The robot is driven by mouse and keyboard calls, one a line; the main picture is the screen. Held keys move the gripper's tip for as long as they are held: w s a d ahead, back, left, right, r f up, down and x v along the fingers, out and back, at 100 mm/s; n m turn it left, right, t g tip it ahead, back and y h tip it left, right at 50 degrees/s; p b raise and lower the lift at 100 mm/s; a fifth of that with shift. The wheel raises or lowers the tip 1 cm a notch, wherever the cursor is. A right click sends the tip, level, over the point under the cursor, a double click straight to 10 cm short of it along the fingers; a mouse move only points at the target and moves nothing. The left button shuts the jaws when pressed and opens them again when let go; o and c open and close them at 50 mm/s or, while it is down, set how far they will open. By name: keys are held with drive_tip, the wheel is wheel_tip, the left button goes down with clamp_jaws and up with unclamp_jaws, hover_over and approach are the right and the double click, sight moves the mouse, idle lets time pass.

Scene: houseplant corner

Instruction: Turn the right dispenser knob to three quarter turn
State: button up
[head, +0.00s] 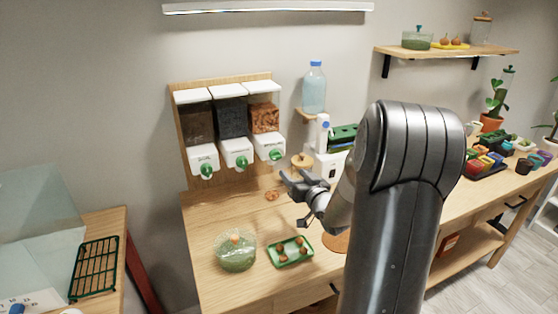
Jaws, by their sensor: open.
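A three-bin dispenser stands against the wall on a wooden back panel. The right dispenser (265,118) holds reddish-brown chunks and has a green knob (276,154) on its white front. The exact angle of this knob is too small to read. The middle knob (242,162) and left knob (207,170) are also green. My gripper (291,186) is open and empty, below and slightly right of the right knob in the picture, apart from it. My arm covers part of the bench to the right.
A wooden bench (208,222) carries a clear bowl (236,252) and a green tray (290,262) with small brown items. A blue-capped bottle (314,88) and a white device (328,165) stand right of the dispensers. A shelf (450,52) hangs at the upper right.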

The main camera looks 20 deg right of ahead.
sight(278, 158)
drive_tip(key=w, duration=0.7)
drive_tip(key=w+a, duration=0.1)
drive_tip(key=w, duration=0.2)
drive_tip(key=shift+w, duration=0.4)
drive_tip(key=shift+c, duration=0.4)
drive_tip(key=shift+d, duration=0.1)
drive_tip(key=c, duration=0.9)
drive_tip(key=shift+n, duration=0.7)
drive_tip(key=o, duration=1)
drive_tip(key=s, duration=1.1)
drive_tip(key=shift+d, duration=0.4)
